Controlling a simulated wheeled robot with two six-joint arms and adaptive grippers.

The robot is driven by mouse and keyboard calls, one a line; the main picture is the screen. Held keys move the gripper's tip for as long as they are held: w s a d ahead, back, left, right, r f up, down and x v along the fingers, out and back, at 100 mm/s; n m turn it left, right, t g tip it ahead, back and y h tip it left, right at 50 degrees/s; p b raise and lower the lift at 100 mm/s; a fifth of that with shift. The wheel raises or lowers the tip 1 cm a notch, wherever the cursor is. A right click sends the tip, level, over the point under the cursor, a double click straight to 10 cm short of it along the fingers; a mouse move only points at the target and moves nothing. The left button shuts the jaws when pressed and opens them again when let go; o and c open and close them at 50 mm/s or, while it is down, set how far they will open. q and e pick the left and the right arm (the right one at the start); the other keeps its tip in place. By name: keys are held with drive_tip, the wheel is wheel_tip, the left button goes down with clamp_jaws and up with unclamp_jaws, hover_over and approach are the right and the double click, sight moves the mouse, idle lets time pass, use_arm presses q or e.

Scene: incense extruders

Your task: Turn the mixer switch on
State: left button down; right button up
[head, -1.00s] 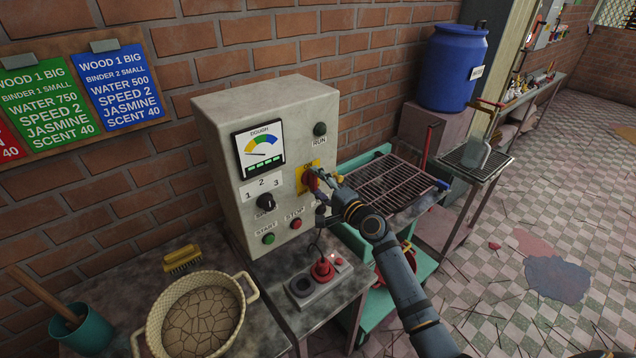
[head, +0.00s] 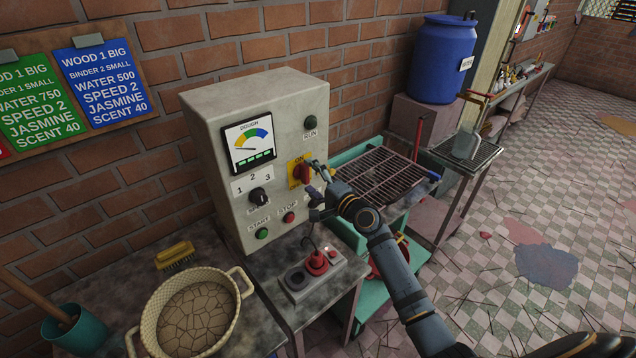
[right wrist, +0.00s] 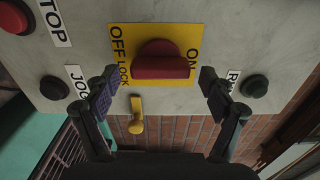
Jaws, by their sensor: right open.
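The mixer switch is a red knob (head: 302,174) on a yellow ON/OFF plate on the front of the grey control box (head: 205,130). Its handle stands upright in the head view, in line with the ON label. In the right wrist view the red knob (right wrist: 160,60) lies lengthwise toward ON, with OFF at the other side. My right gripper (head: 316,178) is open and empty just in front of the knob. Its fingertips (right wrist: 156,92) are apart to either side, with a gap to the knob. My left gripper is out of view.
The box also carries a dough gauge (head: 248,146), a speed dial (head: 259,198), START (head: 262,233) and STOP (head: 289,217) buttons, and a dark RUN lamp (head: 310,122). A yellow lock lever (right wrist: 136,115) hangs below the plate. A wire rack (head: 380,175) stands at the right.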

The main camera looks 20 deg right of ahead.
drive_tip(key=v, duration=1.1)
drive_tip(key=shift+s, duration=0.3)
drive_tip(key=s+a+f+n+g, duration=0.8)
drive_tip(key=s+f+n, duration=0.3)
drive_tip(key=s, duration=0.1)
drive_tip(key=s+d+f+n+g+h, duration=0.2)
drive_tip(key=s+d+f+g+h, duration=0.15)
drive_tip(key=s, duration=0.25)
drive_tip(key=s+d+f+n+g+h, duration=0.2)
drive_tip(key=s+d+f+h, duration=0.15)
drive_tip(key=s+d, duration=0.2)
drive_tip(key=s+d+f+g+b, duration=0.1)
drive_tip(key=s+f, duration=0.1)
drive_tip(key=f, duration=1.1)
drive_tip(key=s+d+f+b, duration=0.1)
drive_tip(key=s+f, duration=0.1)
drive_tip(key=f, duration=1.2)
drive_tip(key=s+f+g+b, duration=0.1)
drive_tip(key=s+f, duration=1.5)
drive_tip(key=s, duration=0.2)
drive_tip(key=shift+d+f, duration=0.25)
drive_tip(key=shift+d, duration=0.1)
